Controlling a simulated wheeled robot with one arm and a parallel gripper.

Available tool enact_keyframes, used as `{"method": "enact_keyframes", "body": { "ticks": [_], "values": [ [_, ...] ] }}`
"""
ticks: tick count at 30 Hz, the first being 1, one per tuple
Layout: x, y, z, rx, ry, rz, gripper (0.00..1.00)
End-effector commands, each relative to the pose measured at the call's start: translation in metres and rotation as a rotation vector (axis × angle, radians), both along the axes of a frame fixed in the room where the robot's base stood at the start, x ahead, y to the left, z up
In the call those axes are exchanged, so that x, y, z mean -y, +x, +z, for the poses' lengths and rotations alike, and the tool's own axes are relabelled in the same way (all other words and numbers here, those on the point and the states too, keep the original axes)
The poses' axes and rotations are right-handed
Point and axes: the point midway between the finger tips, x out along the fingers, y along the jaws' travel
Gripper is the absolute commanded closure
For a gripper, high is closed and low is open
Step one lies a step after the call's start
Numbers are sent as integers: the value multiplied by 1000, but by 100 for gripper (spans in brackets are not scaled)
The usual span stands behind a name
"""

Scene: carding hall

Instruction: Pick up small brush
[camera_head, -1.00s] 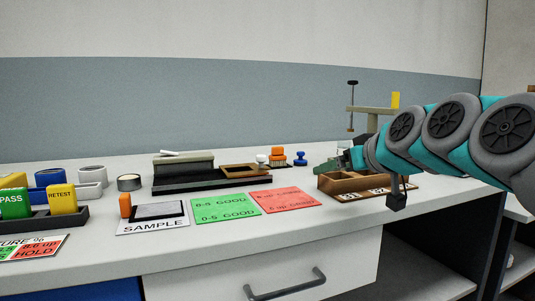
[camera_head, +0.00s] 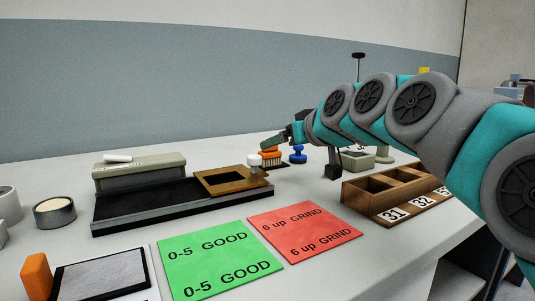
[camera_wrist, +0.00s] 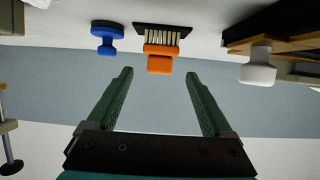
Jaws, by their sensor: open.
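The small brush (camera_head: 271,156) has an orange handle and pale bristles and stands on a dark pad at the back of the bench. In the wrist view the brush (camera_wrist: 161,57) appears upside down, with its orange handle toward the gap between my fingertips. My gripper (camera_head: 270,144) is beside the brush in the head view, partly overlapping its top there. In the wrist view my gripper (camera_wrist: 158,73) is open with its green fingers apart. The brush lies just beyond the fingertips, and nothing is between the fingers.
A blue stamp (camera_head: 298,154) stands right of the brush. A white knob (camera_head: 254,165) and wooden frame (camera_head: 225,189) sit left on a black base (camera_head: 130,208). A wooden compartment box (camera_head: 357,196) is front right. Green (camera_head: 200,250) and red (camera_head: 290,249) cards lie in front.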

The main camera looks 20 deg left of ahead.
Motion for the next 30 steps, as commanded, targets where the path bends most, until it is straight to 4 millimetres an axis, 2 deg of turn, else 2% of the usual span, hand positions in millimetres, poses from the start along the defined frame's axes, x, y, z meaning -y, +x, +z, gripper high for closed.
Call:
{"method": "enact_keyframes", "body": {
  "ticks": [5, 13, 21, 23, 30],
  "values": [
    [-8, 7, -4, 1, 1, 0, 15],
    [-34, 30, -17, 2, 1, -1, 15],
    [-37, 33, -18, 5, 3, -1, 15],
    [-37, 33, -19, 4, 2, -1, 19],
    [-37, 33, -19, 4, 2, -1, 46]
  ]
}}
